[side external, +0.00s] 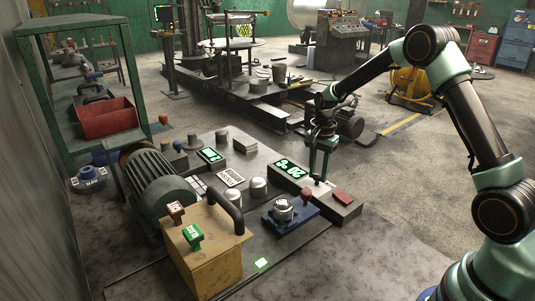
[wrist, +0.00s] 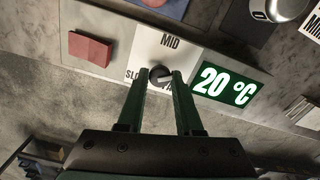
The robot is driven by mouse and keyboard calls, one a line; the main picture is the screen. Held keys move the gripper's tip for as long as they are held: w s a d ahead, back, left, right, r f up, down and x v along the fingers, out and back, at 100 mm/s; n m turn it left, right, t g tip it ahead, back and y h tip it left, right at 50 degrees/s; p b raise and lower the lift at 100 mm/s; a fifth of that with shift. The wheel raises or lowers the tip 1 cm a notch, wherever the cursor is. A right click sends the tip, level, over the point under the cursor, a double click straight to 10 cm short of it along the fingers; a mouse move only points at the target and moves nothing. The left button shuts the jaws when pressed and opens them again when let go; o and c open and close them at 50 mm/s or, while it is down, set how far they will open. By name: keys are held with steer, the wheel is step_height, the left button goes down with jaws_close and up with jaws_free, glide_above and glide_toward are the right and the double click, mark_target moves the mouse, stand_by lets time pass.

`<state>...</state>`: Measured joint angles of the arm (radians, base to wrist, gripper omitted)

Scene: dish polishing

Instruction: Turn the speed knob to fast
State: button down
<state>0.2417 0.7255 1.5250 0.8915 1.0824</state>
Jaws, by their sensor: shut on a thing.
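The speed knob (wrist: 159,73) is a small dark round knob on a white dial plate (wrist: 150,44). The plate reads MID at the top and SLOW at the left; the lettering at the right is mostly hidden by a finger. My gripper (wrist: 160,82) has its two green fingers closed on either side of the knob. I cannot tell which label the knob points at. In the side external view my gripper (side external: 320,178) points straight down onto the panel (side external: 345,211), and its fingers hide the knob.
A red block (wrist: 90,48) sits on the panel left of the dial. A green display (wrist: 224,86) reading 20 °C lies to the right. A blue stand with a metal cup (side external: 283,210), a motor (side external: 160,182) and a wooden box (side external: 207,255) stand nearby.

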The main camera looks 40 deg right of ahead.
mark_target(318, 176)
steer(key=c, duration=0.6)
jaws_free()
steer(key=shift+r, duration=0.15)
step_height(318, 176, up, 12)
steer(key=s+a+r+n+t, duration=0.3)
steer(key=s+a+r+n, duration=0.4)
steer(key=s+r, duration=0.1)
steer(key=s+a+n+t, duration=0.1)
steer(key=s+n, duration=0.1)
steer(key=s, duration=0.1)
steer(key=s+a+n, duration=0.2)
steer(key=s+n, duration=0.1)
steer(key=s+a+f+n+t, duration=0.1)
steer(key=s+n, duration=0.2)
steer(key=s, duration=0.1)
steer(key=shift+a+t, duration=0.25)
steer(key=shift+t, duration=0.05)
